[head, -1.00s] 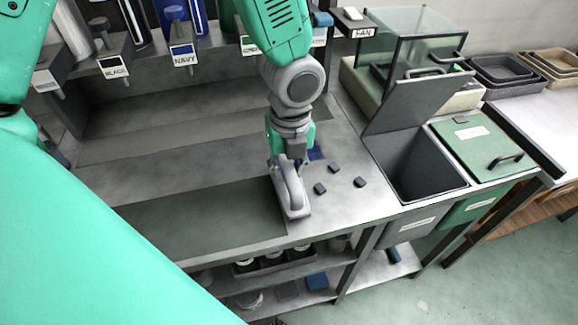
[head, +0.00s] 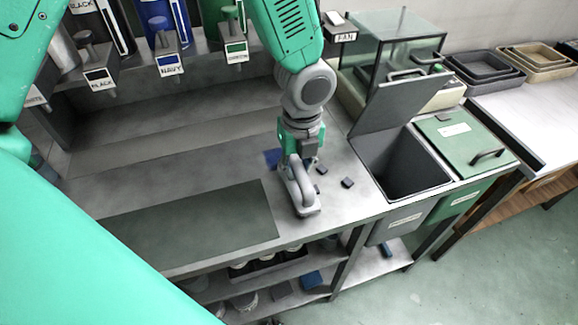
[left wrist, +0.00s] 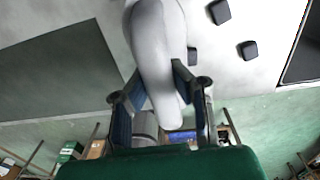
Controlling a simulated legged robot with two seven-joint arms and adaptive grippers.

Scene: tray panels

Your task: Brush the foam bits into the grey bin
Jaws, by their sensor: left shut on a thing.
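My left gripper (head: 300,160) is shut on the handle of a grey brush (head: 304,197), which stands on the bench top right of the dark mat. The brush handle fills the middle of the left wrist view (left wrist: 157,65). Dark foam bits lie just right of the brush: one (head: 321,169) close to it and one (head: 347,182) nearer the bin. The left wrist view shows three, one (left wrist: 192,55) partly hidden beside the handle. The grey bin (head: 423,186) is open at the bench's right end, its lid (head: 392,103) raised. My right gripper is not in view.
A green bin with a closed lid (head: 465,142) adjoins the grey bin on the right. A glass-sided box (head: 385,60) stands behind. The dark mat (head: 190,228) is bare.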

